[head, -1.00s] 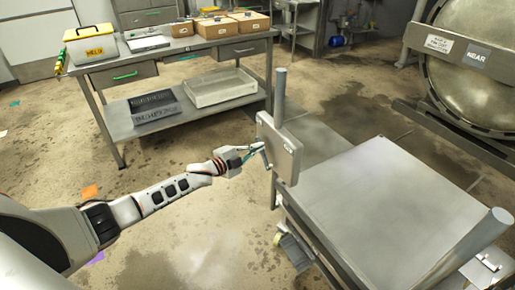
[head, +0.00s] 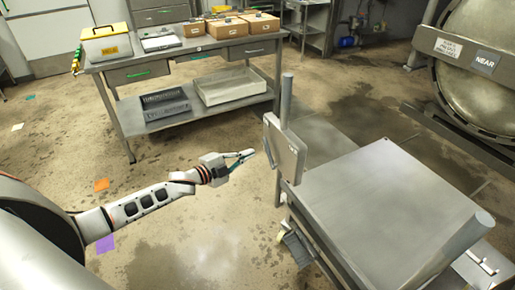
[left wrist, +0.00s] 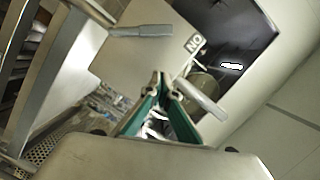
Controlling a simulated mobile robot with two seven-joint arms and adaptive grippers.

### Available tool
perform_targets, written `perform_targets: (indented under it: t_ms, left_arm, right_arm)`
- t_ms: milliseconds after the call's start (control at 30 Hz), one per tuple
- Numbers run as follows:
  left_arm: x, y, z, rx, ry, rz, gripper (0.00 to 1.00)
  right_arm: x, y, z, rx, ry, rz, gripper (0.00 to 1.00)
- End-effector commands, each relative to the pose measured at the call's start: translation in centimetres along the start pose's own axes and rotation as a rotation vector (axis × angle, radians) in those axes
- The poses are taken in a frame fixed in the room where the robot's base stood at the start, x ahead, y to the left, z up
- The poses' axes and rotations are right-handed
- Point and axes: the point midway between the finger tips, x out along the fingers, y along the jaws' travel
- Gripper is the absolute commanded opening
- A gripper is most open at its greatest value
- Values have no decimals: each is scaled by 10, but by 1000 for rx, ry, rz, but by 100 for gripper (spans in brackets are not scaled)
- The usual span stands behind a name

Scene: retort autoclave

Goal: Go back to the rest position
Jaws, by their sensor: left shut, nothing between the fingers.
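My left arm reaches in from the left of the head view. Its gripper (head: 248,154) is shut and empty, a little left of a grey panel box (head: 285,148) on an upright post, with a visible gap between them. My right gripper is in neither view.
A steel table (head: 370,190) stands right of the post. A workbench (head: 195,57) at the back holds a yellow-lidded box (head: 105,44) and several cartons (head: 215,27). A round autoclave door (head: 470,60) is at the far right. Open floor (head: 180,240) lies around my left arm.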

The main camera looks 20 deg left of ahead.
Motion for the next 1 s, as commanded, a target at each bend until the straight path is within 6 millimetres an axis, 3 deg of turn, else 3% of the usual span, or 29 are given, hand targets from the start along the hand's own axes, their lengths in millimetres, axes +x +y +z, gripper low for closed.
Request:
perform_targets:
  t_ms: [167,267,367,467,600,700,800,1000]
  left_arm:
    - [-4,0,0,-1,0,0,0]
    - [-5,11,-6,-25,-2,6,0]
    - [-12,45,-22,-103,-14,25,0]
    - [-28,94,-48,-234,-45,52,0]
    - [-64,159,-85,-449,-124,86,0]
    - [-95,196,-107,-599,-198,105,0]
    - [-129,227,-125,-741,-286,119,0]
    - [-190,264,-144,-946,-448,130,0]
  right_arm:
    - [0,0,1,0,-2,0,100]
    - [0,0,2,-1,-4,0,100]
    - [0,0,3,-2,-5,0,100]
    - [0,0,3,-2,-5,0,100]
    - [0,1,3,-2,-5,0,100]
    - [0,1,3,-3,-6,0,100]
    - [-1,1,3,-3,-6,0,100]
    - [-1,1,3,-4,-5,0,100]
